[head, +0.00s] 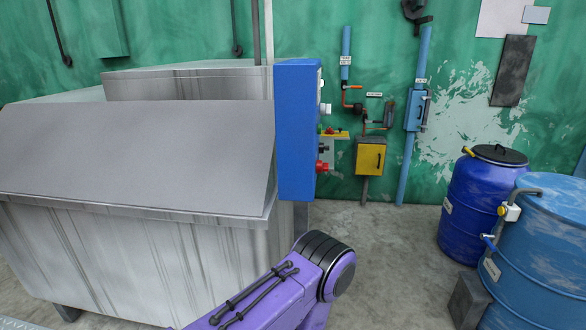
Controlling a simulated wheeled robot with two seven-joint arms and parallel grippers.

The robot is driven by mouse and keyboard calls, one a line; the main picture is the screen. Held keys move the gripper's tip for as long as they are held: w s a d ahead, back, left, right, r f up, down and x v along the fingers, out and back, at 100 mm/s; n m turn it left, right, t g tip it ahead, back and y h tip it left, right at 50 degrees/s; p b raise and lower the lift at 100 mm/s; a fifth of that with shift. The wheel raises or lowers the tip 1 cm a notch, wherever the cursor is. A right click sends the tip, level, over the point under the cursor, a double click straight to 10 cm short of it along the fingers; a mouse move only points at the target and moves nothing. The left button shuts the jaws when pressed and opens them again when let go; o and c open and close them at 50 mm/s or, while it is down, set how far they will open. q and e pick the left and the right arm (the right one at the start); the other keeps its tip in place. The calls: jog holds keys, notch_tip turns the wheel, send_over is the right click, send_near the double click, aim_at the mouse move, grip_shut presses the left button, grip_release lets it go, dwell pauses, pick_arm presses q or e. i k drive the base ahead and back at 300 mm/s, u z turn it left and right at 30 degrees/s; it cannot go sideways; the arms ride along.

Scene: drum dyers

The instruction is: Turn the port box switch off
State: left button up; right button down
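No part in view is plainly labelled as the port box. A small yellow box (370,158) with a dark front detail hangs on the green back wall, below pipes with an orange-red lever. A light blue box (414,110) with a dark handle on its right side sits on a blue vertical pipe to the right of it. A tall blue control box (297,130) stands nearer, at the machine's right end, with a red knob (321,166) on its right side. The switch's position cannot be made out. Neither of my grippers is in view; only a purple arm link of mine shows at the bottom.
A large grey metal machine (130,245) with a sloped lid fills the left. A dark blue drum (478,205) and a lighter blue drum (545,265) stand at the right, near a dark block (468,300). Concrete floor (385,250) is clear between machine and drums.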

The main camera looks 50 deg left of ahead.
aim_at(320, 165)
jog(key=u, duration=1.25)
jog(key=i, duration=0.15)
jog(key=u, duration=0.05)
